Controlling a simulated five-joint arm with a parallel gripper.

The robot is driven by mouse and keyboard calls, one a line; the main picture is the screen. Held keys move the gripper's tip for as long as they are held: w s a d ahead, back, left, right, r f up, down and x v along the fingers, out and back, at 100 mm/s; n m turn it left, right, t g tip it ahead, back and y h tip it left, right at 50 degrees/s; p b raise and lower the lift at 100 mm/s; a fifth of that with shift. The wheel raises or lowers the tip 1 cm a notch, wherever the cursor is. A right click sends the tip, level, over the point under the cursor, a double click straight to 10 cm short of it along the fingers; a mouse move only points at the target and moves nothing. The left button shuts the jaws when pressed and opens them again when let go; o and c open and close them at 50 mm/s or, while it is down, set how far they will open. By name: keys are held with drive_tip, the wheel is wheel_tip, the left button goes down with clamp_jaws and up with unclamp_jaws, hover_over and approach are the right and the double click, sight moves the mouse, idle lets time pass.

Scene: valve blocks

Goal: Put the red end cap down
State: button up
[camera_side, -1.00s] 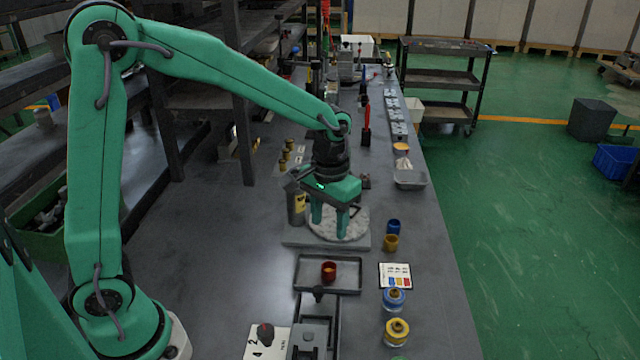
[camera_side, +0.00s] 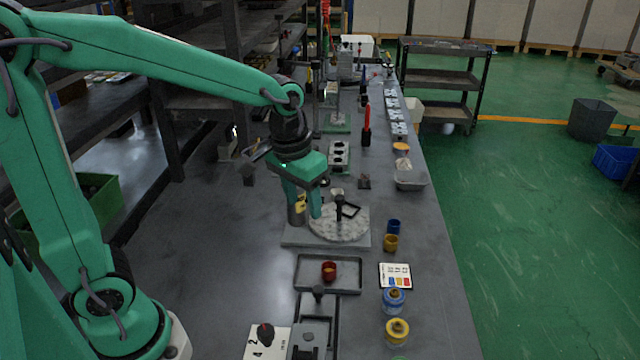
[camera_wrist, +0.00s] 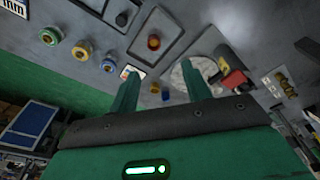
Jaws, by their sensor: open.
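The red end cap (camera_side: 329,271) sits in a shallow dark tray (camera_side: 352,286) on the bench; it also shows in the wrist view (camera_wrist: 154,42). My gripper (camera_side: 306,216) is open and empty. It is above the left part of a round pale turntable (camera_side: 352,228), farther back than the tray and apart from the cap. In the wrist view the two green fingers (camera_wrist: 162,82) are spread with nothing between them.
Blue (camera_side: 393,227) and yellow (camera_side: 391,243) caps stand right of the turntable. A colour card (camera_side: 396,275) and blue (camera_side: 394,299) and yellow (camera_side: 397,331) jars line the right edge. A grey bottle-like object with a yellow label (camera_side: 297,210) stands beside my fingers.

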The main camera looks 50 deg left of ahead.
drive_tip(key=s+a+r+t, duration=0.1)
drive_tip(key=s+r+t, duration=0.1)
drive_tip(key=s, duration=0.4)
drive_tip(key=s+a+r+m+t, duration=0.1)
drive_tip(key=s+a+r, duration=0.1)
drive_tip(key=s, duration=0.4)
drive_tip(key=shift+s+a+r+t, duration=0.15)
drive_tip(key=shift+a+r+t, duration=0.1)
drive_tip(key=shift+r+t, duration=0.2)
idle(0.7)
